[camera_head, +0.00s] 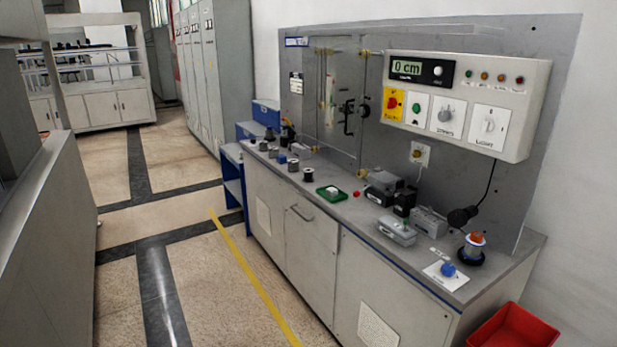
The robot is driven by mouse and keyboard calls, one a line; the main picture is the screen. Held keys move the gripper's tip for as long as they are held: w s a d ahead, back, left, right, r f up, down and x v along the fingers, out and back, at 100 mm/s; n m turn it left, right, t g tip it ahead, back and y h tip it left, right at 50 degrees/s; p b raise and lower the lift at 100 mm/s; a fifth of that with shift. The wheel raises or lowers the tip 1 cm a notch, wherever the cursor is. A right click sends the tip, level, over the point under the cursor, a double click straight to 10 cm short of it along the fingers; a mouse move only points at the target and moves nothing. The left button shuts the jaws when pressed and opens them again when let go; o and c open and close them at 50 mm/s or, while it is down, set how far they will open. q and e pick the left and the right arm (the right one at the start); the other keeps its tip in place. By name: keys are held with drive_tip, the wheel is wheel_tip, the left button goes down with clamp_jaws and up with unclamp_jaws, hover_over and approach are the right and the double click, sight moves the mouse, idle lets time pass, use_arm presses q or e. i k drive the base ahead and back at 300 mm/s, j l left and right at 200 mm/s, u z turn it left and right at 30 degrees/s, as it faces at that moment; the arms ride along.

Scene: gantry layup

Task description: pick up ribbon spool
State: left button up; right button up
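Several small spool-like pieces stand on the left half of the grey workbench (350,210). The nearest is a dark spool (308,174); a grey one (293,165) and a blue piece (282,158) are beside it. At the right end, a larger blue-and-white spool with an orange top (474,246) stands on a black round base. I cannot tell from this distance which one carries ribbon. Neither of my grippers is in view.
A green tray (332,194), grey clamp-like blocks (397,231) and a white plate with a blue knob (446,273) sit on the bench. A control panel (465,103) hangs behind. A red bin (513,330) stands at the right. The floor (215,285) in front is clear.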

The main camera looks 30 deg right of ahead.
sight(307, 172)
drive_tip(key=i+z, duration=0.25)
drive_tip(key=i, duration=1.15)
